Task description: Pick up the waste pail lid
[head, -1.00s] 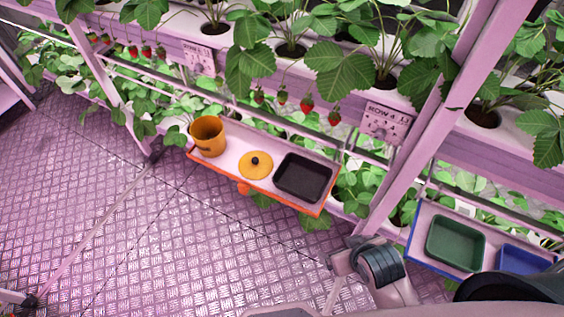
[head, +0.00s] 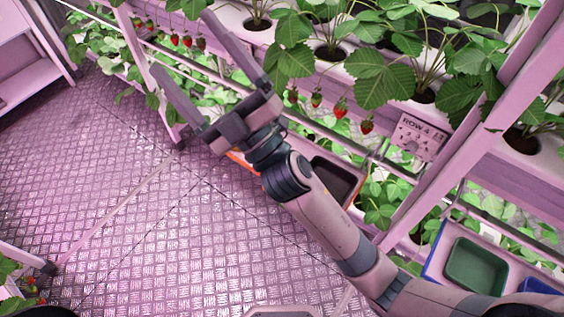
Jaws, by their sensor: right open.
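My right gripper (head: 182,42) is open, with its two long grey fingers spread and pointing to the upper left. Its arm crosses the picture from the lower right, above the orange-edged shelf (head: 237,158). The yellow waste pail lid and the orange pail are hidden behind my right gripper and arm. The black tray (head: 335,182) on the same shelf partly shows to the right of the arm. Nothing shows between the fingers. My left gripper is not in view.
Strawberry plants and hanging berries (head: 341,107) line the rack behind the shelf. A rack post (head: 455,130) stands to the right. A blue-edged shelf with a green tray (head: 475,265) is at the lower right. The metal floor (head: 150,230) is open at the left.

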